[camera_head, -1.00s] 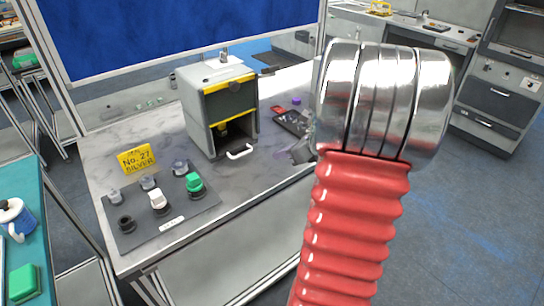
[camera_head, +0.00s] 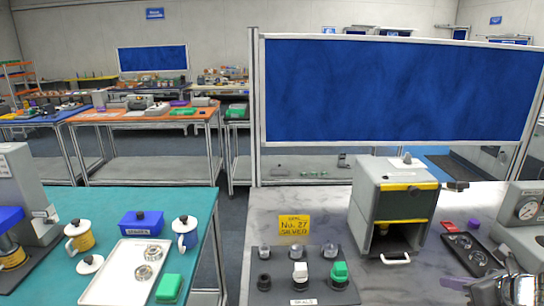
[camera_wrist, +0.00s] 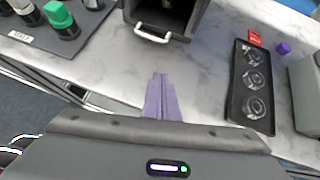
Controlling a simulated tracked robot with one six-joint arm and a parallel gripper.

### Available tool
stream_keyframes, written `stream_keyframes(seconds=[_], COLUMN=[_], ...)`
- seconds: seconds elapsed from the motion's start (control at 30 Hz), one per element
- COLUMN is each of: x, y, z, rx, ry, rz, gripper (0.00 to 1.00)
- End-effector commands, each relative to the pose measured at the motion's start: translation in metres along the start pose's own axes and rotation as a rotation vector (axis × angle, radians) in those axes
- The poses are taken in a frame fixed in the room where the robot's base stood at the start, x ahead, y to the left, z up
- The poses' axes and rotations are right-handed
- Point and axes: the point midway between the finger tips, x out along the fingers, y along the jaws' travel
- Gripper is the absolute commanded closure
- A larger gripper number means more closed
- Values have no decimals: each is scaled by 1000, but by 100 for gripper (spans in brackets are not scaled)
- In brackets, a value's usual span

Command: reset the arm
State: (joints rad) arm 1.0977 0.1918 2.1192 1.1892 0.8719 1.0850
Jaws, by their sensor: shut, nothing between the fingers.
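My gripper (camera_wrist: 160,98) points out over the marble-topped table (camera_wrist: 205,75) in the wrist view, its purple-grey fingers together and empty. In the head view my gripper (camera_head: 456,284) shows at the lower right edge, partly cut off, with my shiny wrist beside it. The grey box machine (camera_head: 392,170) with a yellow-striped front and a white handle stands on the marble table beyond the fingers. The handle (camera_wrist: 152,35) lies ahead of the fingertips in the wrist view, apart from them.
A dark tray with round clear parts (camera_wrist: 250,85) lies right of my fingers. A knob panel (camera_head: 300,278) and a yellow "No. 27 SILVER" sign (camera_head: 294,226) stand left of the machine. A gauge device (camera_head: 522,225) stands at right. A teal table (camera_head: 100,205) holds mugs and a white tray.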

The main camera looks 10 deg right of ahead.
Motion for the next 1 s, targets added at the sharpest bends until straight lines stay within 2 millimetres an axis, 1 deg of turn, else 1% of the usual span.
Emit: stream_keyframes(seconds=[0.1, 0.17, 0.27, 0.37, 0.47, 0.5, 0.63, 0.8, 1.0], x=[0, 1, 2, -3, -8, -10, -16, -26, -42], y=[2, 6, 18, 33, 54, 64, 98, 144, 193], z=[-2, -8, -26, -40, -47, -48, -48, -43, -36], rx=[-79, -146, -278, -432, -607, -682, -944, -1302, -1708], ry=[8, 28, 73, 119, 159, 173, 213, 251, 274], rz=[7, 22, 65, 113, 172, 199, 294, 424, 562], gripper=[100, 100, 100, 100, 100, 100, 100, 100, 100])
